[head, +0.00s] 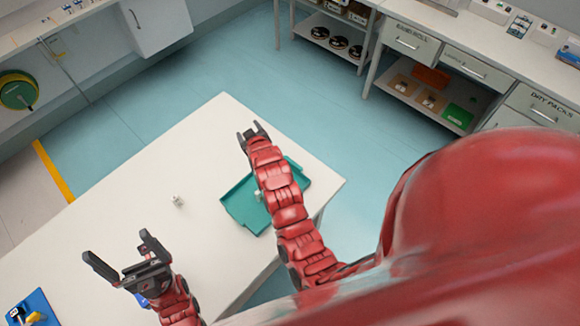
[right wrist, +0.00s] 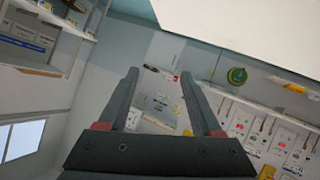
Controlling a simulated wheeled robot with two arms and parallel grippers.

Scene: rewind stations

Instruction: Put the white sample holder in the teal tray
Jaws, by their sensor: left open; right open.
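The teal tray (head: 240,205) lies on the right part of the white table. My right forearm passes over it and hides its middle. A small white object (head: 178,201) stands on the bare table left of the tray. Another small whitish object (head: 257,196) shows in the tray, partly hidden by my right arm. I cannot tell for sure which is the white sample holder. My left gripper (head: 116,247) is open and empty, below and left of the white object on the table. My right gripper (head: 250,130) is open and empty beyond the tray; its fingers also show in the right wrist view (right wrist: 164,85).
The white table (head: 140,180) is mostly clear. A blue mat (head: 42,305) with small yellow and white items lies at the lower left. Shelves and drawers (head: 411,42) line the back right.

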